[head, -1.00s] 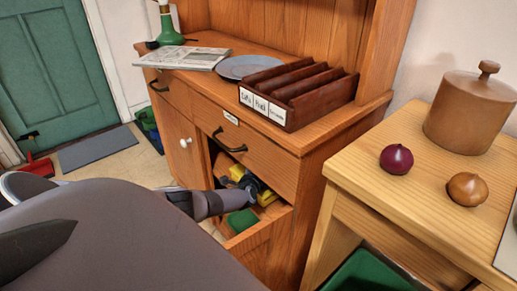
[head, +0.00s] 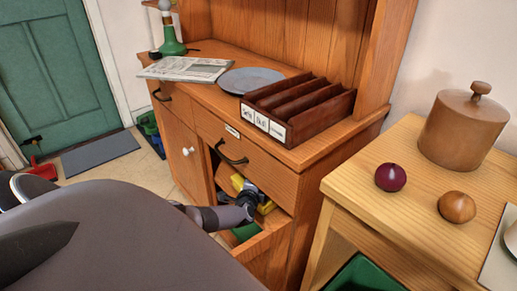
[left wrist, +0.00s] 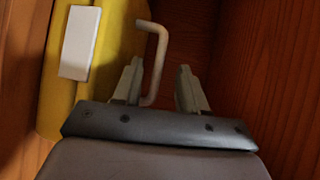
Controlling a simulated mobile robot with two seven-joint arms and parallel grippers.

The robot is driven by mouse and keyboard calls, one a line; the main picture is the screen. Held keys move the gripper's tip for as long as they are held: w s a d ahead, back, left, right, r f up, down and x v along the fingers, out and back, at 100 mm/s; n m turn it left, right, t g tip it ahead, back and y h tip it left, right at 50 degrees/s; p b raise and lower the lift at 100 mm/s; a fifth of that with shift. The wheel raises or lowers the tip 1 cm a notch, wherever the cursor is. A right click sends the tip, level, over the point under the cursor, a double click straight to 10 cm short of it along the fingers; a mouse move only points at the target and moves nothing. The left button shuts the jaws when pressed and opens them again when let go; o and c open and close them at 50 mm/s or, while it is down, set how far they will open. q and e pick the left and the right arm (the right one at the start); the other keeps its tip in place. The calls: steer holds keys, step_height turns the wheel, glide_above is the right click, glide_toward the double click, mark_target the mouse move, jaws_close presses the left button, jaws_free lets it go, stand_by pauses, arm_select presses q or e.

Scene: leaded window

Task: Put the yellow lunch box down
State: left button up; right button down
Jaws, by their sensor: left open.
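The yellow lunch box (head: 266,208) is inside the lower compartment of the wooden dresser, partly hidden by my left gripper. In the left wrist view the lunch box (left wrist: 120,45) stands against a wooden wall, with a white label on its face and a bent pale handle (left wrist: 158,50). My left gripper (left wrist: 160,72) is open, and the handle lies between its two fingers, nearer the left one. In the head view my left gripper (head: 250,198) reaches into the compartment. My right gripper is not in view.
The dresser (head: 255,172) has a drawer above the opening and a lowered door below. A green thing (head: 246,232) lies beside the lunch box. A dark divided box (head: 300,108) and a plate (head: 250,80) sit on top. A wooden side table (head: 425,195) stands at right.

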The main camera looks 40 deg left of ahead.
arm_select(q)
steer(key=p+v, duration=0.5)
steer(key=v, duration=0.3)
steer(key=shift+s+d+p, duration=0.2)
steer(key=shift+s+p, duration=0.05)
steer(key=shift+p, duration=0.15)
